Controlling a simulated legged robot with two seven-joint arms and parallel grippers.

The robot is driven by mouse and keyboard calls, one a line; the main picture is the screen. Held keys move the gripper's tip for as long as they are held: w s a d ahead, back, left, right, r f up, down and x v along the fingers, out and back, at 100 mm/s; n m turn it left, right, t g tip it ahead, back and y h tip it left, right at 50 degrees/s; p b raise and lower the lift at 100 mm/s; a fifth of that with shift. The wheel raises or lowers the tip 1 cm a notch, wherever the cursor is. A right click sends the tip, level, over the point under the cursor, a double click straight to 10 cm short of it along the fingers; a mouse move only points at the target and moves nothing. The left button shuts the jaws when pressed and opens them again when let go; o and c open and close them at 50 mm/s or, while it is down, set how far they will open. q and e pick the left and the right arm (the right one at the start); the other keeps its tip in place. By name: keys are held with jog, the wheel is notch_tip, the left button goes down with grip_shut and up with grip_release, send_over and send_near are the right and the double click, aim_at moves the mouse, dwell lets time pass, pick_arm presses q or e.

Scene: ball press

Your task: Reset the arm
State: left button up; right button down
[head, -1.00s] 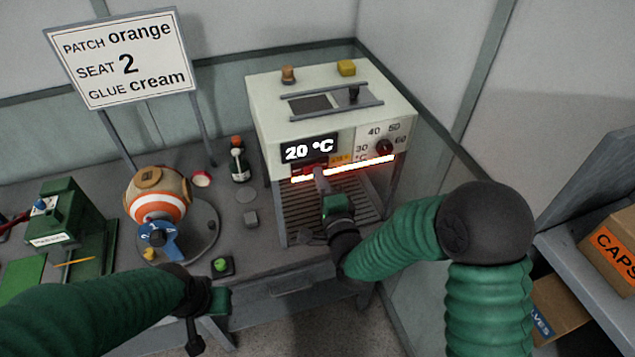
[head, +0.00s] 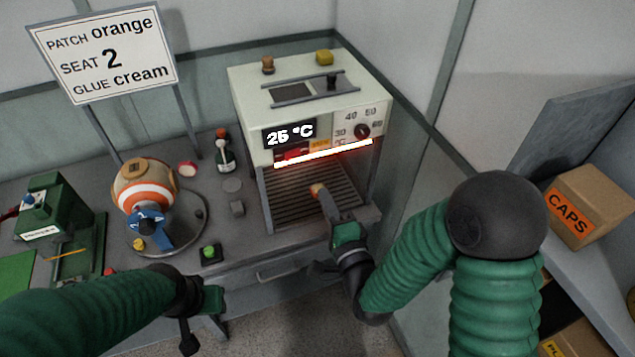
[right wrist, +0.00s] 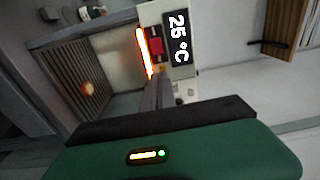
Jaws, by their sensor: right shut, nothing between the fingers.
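In the right wrist view the closed fingers (right wrist: 157,90) point toward the heater. The white heater (head: 245,95) has a display (head: 290,134) reading 25 °C, a dial (head: 362,131) and a glowing bar (head: 325,153) above the bay. The display also shows in the right wrist view (right wrist: 178,38). My left gripper (head: 207,312) is low at the table's front edge; its jaws are unclear.
An orange-striped ball (head: 143,200) sits on a round stand at left, by a blue part (head: 147,222). A green press (head: 45,210) stands farther left. A CAPS box (head: 582,205) is on the right shelf.

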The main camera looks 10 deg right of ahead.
jog(key=s+d+f+n+g+h, duration=0.2)
jog(key=s+d+f+n+g, duration=0.1)
jog(key=d+f+n+g, duration=0.5)
jog(key=s+d+f+n+g+h, duration=0.1)
jog(key=s+d+n+g, duration=0.1)
jog(key=s, duration=0.5)
jog(key=s+d+f+n+g+h+b, duration=0.1)
jog(key=s+d+f+n+g, duration=0.1)
jog(key=s+n+g, duration=0.3)
jog(key=shift+s+d+f, duration=0.25)
jog(key=shift+s+d, duration=0.5)
jog(key=shift+s, duration=0.4)
